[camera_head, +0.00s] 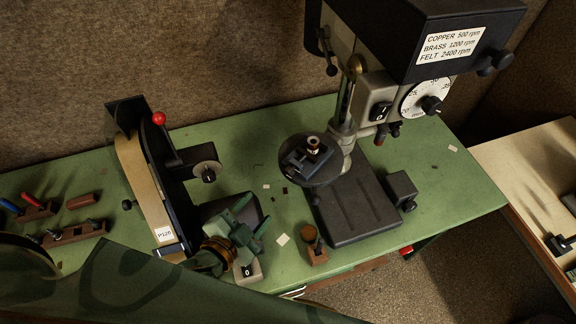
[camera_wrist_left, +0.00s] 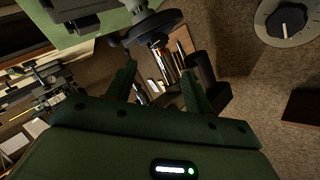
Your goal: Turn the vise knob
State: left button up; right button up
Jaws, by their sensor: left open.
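A small dark vise (camera_head: 294,160) sits on the round drill press table (camera_head: 325,174). A small pale-and-brown piece (camera_head: 313,145) stands at its top. I cannot clearly make out the vise knob against the dark parts. My left gripper (camera_head: 252,222) is green, open and empty, in front and to the left of the vise, apart from it. In the left wrist view, the open fingers (camera_wrist_left: 160,81) have nothing held between them, and a dark round part (camera_wrist_left: 146,28) shows beyond the tips. My right gripper is not in view.
The drill press (camera_head: 448,40) with its speed dial (camera_head: 424,97) rises over the vise. A belt sander (camera_head: 142,185) with a red-knobbed lever stands to the left. The green bench (camera_head: 455,190) is clear at right.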

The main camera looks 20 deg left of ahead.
aim_at(287, 174)
pick_arm(q)
jog(key=p+x, duration=0.1)
jog(key=x, duration=1.4)
jog(key=shift+r, duration=0.1)
jog(key=shift+c, duration=0.3)
jog(key=c, duration=0.9)
